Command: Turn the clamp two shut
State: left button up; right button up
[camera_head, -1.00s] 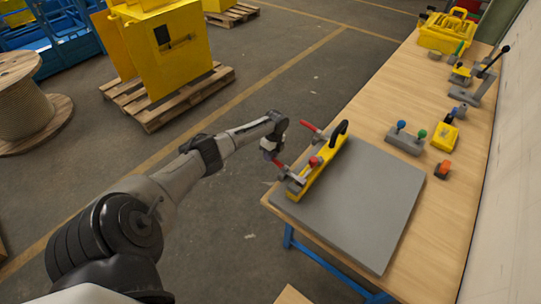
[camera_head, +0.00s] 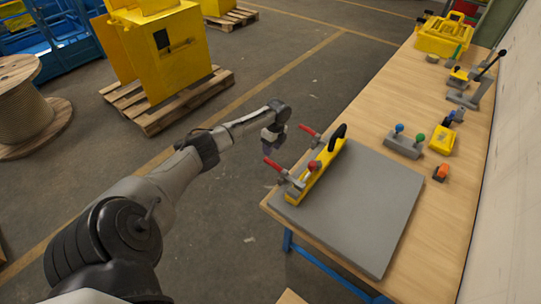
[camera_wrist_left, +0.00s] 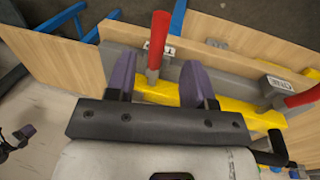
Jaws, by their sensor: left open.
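A yellow clamp fixture (camera_head: 320,170) with a black handle lies at the left edge of the grey plate. It carries two clamps with red levers. The near lever (camera_head: 273,164) and the far lever (camera_head: 308,130) both point out left past the fixture. My left gripper (camera_head: 274,143) is open and empty, left of the fixture, beyond the table edge. In the wrist view, a red lever (camera_wrist_left: 156,45) shows in the gap between the two purple fingers (camera_wrist_left: 158,85); contact cannot be told. The other lever (camera_wrist_left: 302,96) is at the right. Small labels are hard to read. My right gripper is out of view.
The grey plate (camera_head: 360,210) lies bare right of the fixture on the wooden table (camera_head: 450,220). A grey block with blue and green knobs (camera_head: 403,145), a yellow block (camera_head: 443,140) and an orange-ended part (camera_head: 441,172) stand further right. Open floor lies left of the table.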

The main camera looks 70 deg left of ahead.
pick_arm(q)
notch_tip(320, 180, up, 7)
jog(key=w, duration=0.1)
jog(key=shift+w+a+r, duration=0.2)
jog(key=shift+a, duration=0.15)
dwell(0.6)
